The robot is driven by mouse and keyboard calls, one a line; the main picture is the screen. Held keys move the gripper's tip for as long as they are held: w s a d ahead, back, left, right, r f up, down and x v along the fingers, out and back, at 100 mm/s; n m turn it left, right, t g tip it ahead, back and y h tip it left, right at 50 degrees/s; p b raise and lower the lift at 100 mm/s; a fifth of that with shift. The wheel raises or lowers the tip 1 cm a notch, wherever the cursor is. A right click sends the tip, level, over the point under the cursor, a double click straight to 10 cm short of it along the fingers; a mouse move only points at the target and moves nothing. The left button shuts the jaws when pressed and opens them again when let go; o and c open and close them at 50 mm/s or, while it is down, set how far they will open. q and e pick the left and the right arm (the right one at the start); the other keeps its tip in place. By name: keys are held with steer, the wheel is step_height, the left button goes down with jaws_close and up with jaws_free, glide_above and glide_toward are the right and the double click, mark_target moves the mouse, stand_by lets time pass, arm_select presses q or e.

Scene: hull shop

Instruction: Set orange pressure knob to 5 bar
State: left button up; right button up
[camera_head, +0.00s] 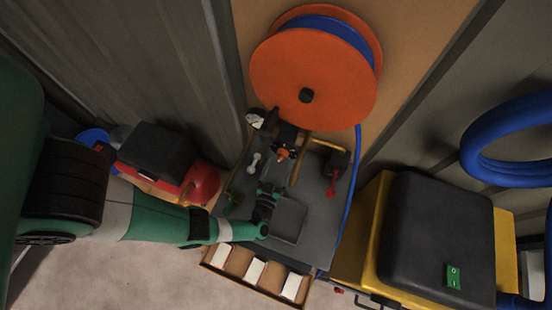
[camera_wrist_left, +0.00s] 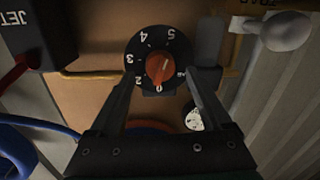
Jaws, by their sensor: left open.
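The orange pressure knob (camera_head: 282,153) sits on a dark unit below the hose reel. In the left wrist view, the orange knob (camera_wrist_left: 160,69) is at the centre of a black dial (camera_wrist_left: 152,47) marked 0, 2, 3, 4 and 5. The dial appears upside down, with 0 at the bottom and 5 at the top. I cannot tell for certain which mark the knob points to. My left gripper (camera_head: 270,188) is open. In the wrist view its fingers (camera_wrist_left: 160,82) stand either side of the dial, with nothing held. My right gripper is not in view.
A red lever (camera_head: 332,181) is right of the knob; a round gauge (camera_head: 255,118) is left of it. An orange reel (camera_head: 312,82) with blue hose hangs above. A yellow and black machine (camera_head: 437,240) stands right, a red machine (camera_head: 200,184) left. A box (camera_head: 236,264) is below.

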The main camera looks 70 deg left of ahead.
arm_select(q)
steer(key=v, duration=0.5)
stand_by(0.4)
